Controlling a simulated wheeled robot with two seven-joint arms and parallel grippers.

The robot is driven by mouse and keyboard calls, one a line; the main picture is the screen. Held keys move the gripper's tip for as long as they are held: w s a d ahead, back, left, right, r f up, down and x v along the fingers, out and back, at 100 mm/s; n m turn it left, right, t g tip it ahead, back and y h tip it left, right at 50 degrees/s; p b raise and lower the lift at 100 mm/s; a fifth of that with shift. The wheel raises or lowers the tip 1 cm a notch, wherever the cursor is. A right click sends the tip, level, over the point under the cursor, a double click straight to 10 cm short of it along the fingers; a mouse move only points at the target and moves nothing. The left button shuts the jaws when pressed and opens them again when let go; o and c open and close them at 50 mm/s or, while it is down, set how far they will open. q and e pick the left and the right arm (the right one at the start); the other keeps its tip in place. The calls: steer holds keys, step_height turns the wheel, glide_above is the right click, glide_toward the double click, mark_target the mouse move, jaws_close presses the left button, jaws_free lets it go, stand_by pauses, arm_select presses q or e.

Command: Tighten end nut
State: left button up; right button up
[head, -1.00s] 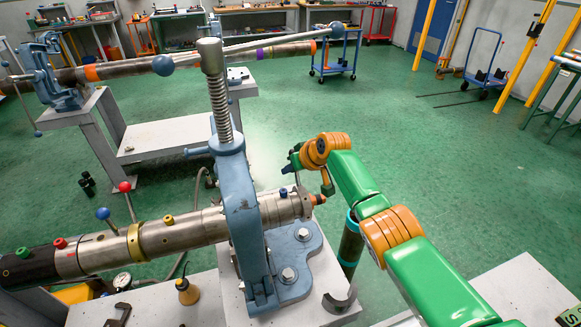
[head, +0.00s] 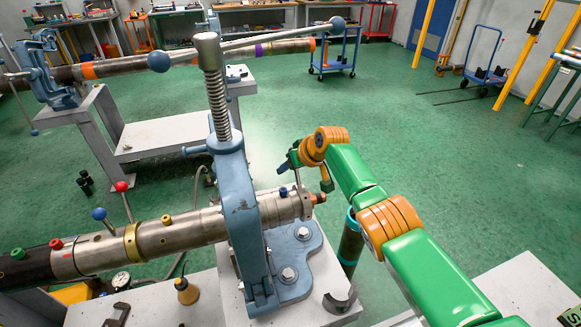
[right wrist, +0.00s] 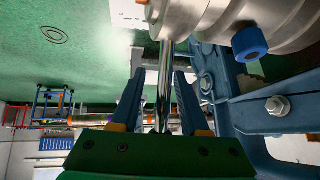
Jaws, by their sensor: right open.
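The end nut (head: 305,203) is a grey metal collar at the right end of the pipe tool (head: 185,233), which the blue vise (head: 240,200) clamps. A thin shiny rod (head: 297,178) stands up from the nut. My right gripper (head: 284,166) is at the upper part of this rod. In the right wrist view, its blue fingers (right wrist: 159,74) are open, one on each side of the rod (right wrist: 165,88), with visible gaps. The collar is at the top of that view, beyond the fingertips. My left gripper is not in view.
A dark upright cylinder (head: 350,245) stands below my right arm. A second vise (head: 52,75) stands behind left.

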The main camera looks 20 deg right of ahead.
steer(key=shift+v, duration=3.55)
